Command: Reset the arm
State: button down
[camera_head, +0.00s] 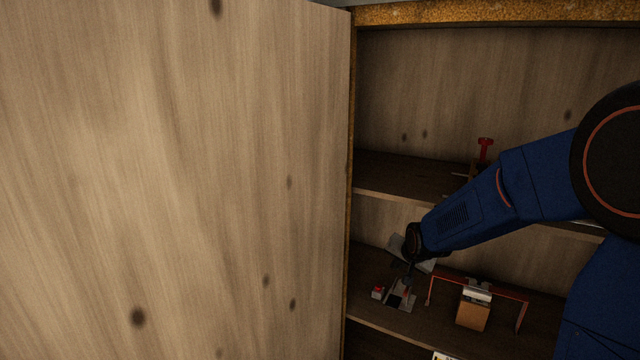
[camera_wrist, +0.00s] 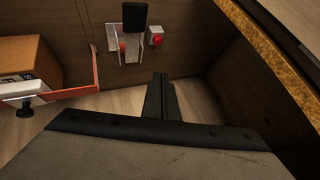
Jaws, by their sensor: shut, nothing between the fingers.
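My blue arm reaches from the right into an open wooden cabinet in the head view. My gripper (camera_head: 409,275) is inside the lower compartment, low over the shelf and close to a small grey bracket device (camera_head: 402,299) with a red button (camera_head: 378,292). In the wrist view my gripper (camera_wrist: 160,80) points toward the bracket (camera_wrist: 118,50) and button (camera_wrist: 155,36); its fingers are together and empty. A visible gap lies between fingertips and bracket in that view; contact cannot be told in the head view.
A large wooden door panel (camera_head: 175,180) fills the left. Right of my gripper, a red frame (camera_head: 521,318) stands around a brown box (camera_head: 473,314). The cabinet edge (camera_wrist: 265,45) is at right.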

jog(key=s+d+r+n+g, duration=0.15)
jog(key=s+r, duration=0.25)
jog(key=s, duration=0.6)
jog(key=s+d+r+n, duration=0.2)
jog(key=s+r, duration=0.3)
jog(key=s, duration=0.5)
jog(key=s+d+n+g, duration=0.1)
jog(key=s+n+g, duration=0.1)
jog(key=s, duration=1.9)
jog(key=shift+s+d+n+h, duration=0.15)
jog(key=shift+d+n+h, duration=0.15)
jog(key=shift+n+h, duration=0.1)
